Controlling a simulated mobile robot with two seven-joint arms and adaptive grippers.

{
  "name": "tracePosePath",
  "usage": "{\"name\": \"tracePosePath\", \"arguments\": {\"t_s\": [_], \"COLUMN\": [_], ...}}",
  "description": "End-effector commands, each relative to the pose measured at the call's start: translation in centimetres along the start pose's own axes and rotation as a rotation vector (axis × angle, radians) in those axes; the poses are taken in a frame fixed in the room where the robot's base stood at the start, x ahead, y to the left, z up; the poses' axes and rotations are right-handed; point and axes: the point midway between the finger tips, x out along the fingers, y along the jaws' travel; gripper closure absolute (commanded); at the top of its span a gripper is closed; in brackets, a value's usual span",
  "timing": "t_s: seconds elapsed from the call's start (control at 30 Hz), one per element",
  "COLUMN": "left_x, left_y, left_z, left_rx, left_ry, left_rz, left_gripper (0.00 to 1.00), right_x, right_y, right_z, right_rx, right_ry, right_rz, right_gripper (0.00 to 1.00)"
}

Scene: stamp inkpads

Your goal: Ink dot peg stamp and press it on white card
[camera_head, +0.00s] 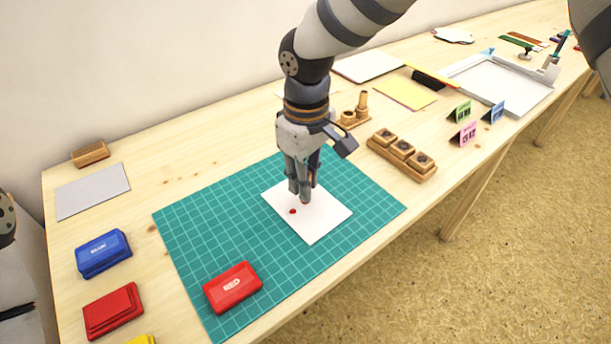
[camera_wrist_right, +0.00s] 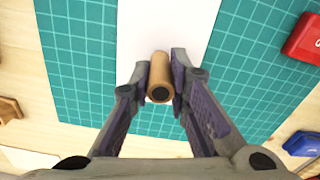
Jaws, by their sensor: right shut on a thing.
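My right gripper (camera_head: 303,194) points down over the white card (camera_head: 318,225), which lies on the green cutting mat (camera_head: 180,240). In the right wrist view the gripper (camera_wrist_right: 160,85) is shut on a wooden peg stamp (camera_wrist_right: 159,68), held between its two fingers. A red dot (camera_head: 292,211) shows on the card just left of the fingertips. A bit of red also shows at the fingertips; I cannot tell whether the stamp touches the card. A red inkpad labelled RED (camera_head: 232,287) sits on the mat's near part. My left gripper is out of view.
A blue inkpad (camera_head: 103,253), another red pad piece (camera_head: 113,310) and a yellow edge (camera_head: 142,340) line the left. A grey sheet (camera_head: 93,191) and a wooden block (camera_head: 90,153) lie behind them. A wooden stamp rack (camera_head: 402,155) stands right of the mat.

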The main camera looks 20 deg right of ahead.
Motion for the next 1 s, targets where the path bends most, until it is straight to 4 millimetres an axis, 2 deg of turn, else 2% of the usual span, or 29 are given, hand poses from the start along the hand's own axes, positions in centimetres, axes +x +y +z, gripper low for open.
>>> {"name": "tracePosePath", "arguments": {"t_s": [1.0], "left_x": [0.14], "left_y": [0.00], "left_z": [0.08], "left_rx": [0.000], "left_ry": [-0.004], "left_rz": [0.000], "left_gripper": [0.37], "right_x": [0.78], "right_y": [0.00], "right_z": [0.04], "right_rx": [0.000], "right_ry": [-0.002], "right_rz": [-0.001], "right_gripper": [1.00]}}
